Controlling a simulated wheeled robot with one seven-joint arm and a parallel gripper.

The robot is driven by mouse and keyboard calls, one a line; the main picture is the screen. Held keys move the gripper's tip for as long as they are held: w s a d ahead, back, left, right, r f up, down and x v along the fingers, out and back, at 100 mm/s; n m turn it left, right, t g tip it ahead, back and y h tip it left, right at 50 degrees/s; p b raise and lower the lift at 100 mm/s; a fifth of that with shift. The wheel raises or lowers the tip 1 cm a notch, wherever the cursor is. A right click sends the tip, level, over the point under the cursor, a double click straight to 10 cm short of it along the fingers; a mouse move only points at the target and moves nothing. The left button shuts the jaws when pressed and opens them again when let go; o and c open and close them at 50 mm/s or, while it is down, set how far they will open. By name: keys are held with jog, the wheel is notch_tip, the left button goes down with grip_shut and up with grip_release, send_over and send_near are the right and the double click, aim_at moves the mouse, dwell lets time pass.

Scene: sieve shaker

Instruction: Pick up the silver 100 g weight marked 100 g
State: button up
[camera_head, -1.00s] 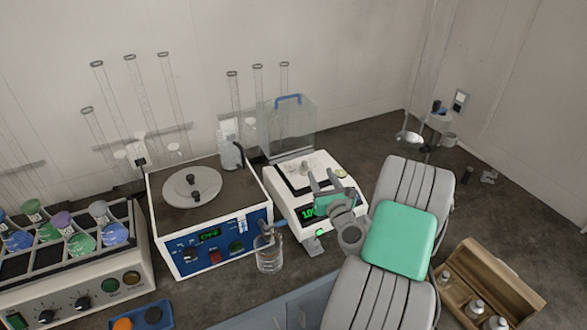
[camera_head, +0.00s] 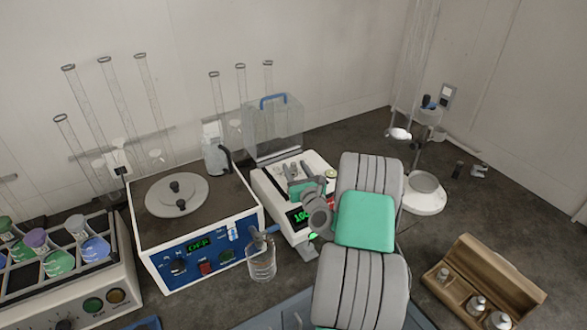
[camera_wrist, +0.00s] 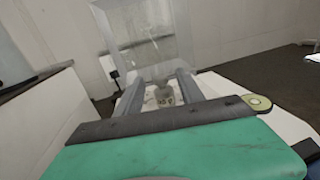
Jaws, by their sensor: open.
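The silver weight (camera_wrist: 163,95) stands upright on the balance pan in the wrist view, with a partly readable mark on its side. My gripper (camera_wrist: 162,88) is open, with one finger on each side of the weight. I cannot tell whether either finger touches it. In the head view my gripper (camera_head: 296,170) is low over the white balance (camera_head: 318,160), whose green display reads about 100. The weight is hard to make out there among the fingers.
A clear draft shield with a blue handle (camera_head: 273,125) stands behind the balance. A blue-fronted device (camera_head: 190,240) and a glass beaker (camera_head: 262,262) are to its left. A wooden box (camera_head: 490,260) holds several other weights at right. A white-based stand (camera_head: 424,200) is behind my arm.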

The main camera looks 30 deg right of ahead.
jog(key=shift+s, duration=0.1)
jog(key=shift+c, duration=0.4)
grip_shut()
